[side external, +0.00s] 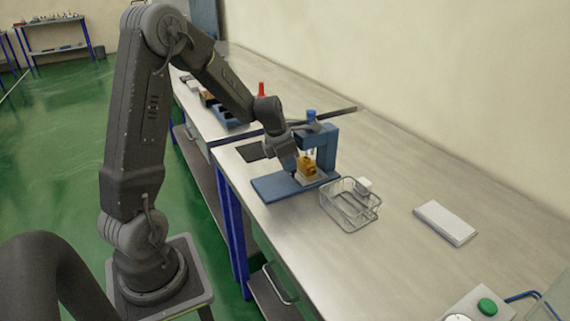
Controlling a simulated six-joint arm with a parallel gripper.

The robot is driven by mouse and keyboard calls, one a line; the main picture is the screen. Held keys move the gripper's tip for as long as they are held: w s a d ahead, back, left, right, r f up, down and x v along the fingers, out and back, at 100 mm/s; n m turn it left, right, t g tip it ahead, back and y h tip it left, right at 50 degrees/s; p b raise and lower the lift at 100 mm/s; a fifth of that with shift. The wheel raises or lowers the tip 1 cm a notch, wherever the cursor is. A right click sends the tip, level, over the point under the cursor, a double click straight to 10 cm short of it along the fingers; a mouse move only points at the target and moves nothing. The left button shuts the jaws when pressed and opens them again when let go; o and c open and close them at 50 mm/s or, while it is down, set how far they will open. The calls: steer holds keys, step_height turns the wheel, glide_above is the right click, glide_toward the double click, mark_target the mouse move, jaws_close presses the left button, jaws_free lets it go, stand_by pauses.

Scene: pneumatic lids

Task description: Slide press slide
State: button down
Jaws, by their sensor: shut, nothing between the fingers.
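A blue press (328,146) with an upright frame and a flat blue base (275,187) stands on the bench. A small yellow-orange part (307,168) sits on a pale block at the press, under its head. My gripper (298,172) is shut, low at the left side of the yellow part. I cannot tell whether it touches the part, and my fingertips are small and partly hidden.
A wire basket (350,204) stands just right of the press base. The bench (410,180) between basket and white box is clear.

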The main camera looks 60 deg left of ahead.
steer(key=shift+s, duration=0.1)
steer(key=shift+s+a+r, duration=0.1)
steer(key=shift+s, duration=0.2)
steer(key=s, duration=0.2)
steer(key=shift+s+a+r, duration=0.25)
steer(key=shift+s+r, duration=0.05)
steer(key=shift+s, duration=0.05)
steer(key=s+d+f+v, duration=0.1)
steer(key=s+v, duration=0.1)
steer(key=v, duration=0.8)
steer(key=x, duration=0.9)
steer(key=shift+w+a, duration=0.15)
steer(key=shift+a, duration=0.25)
steer(key=w, duration=0.3)
steer(key=shift+w+d+f, duration=0.1)
steer(key=shift+d+f, duration=0.1)
steer(key=shift+f, duration=0.2)
steer(key=shift+w, duration=0.45)
